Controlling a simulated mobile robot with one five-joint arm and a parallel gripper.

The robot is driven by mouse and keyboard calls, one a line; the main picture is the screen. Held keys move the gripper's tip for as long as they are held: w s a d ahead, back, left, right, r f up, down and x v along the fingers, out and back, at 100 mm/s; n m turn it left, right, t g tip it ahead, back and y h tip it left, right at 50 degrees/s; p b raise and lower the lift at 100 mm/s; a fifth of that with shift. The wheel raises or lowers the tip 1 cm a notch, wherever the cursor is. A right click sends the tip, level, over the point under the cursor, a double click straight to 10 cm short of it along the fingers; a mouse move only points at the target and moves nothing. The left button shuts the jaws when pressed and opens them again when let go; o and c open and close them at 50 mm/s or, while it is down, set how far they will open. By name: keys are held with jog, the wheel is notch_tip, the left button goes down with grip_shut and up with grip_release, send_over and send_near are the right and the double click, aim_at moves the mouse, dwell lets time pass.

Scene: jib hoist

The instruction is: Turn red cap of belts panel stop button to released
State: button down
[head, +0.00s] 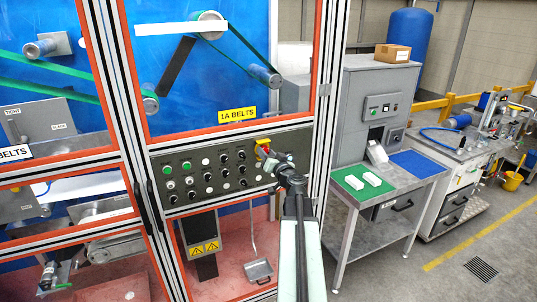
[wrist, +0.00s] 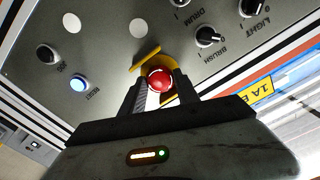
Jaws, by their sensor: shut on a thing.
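The belts panel (head: 222,165) is a dark grey control strip on the machine frame, under a yellow 1A BELTS label (head: 237,114). The stop button's red cap (wrist: 160,79) shows between my gripper's two dark fingers in the wrist view, with a yellow plate and guard (wrist: 147,56) around it. In the head view the yellow part of the stop button (head: 262,143) shows at the panel's right end, and the cap is mostly hidden by my gripper (head: 270,158). My gripper (wrist: 158,90) is shut on the red cap.
Black knobs marked BRUSH (wrist: 208,37), DRUM and LIGHT sit near the stop button, with a lit blue RESET button (wrist: 78,83) on the other side. A grey bench (head: 385,185) with green and blue mats stands right of the machine.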

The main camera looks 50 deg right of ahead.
dwell(0.4)
jog(key=c, duration=0.9)
grip_release()
jog(key=shift+c, duration=0.2)
jog(key=shift+o, duration=0.2)
jog(key=shift+w+d, duration=0.1)
jog(key=shift+w, duration=0.05)
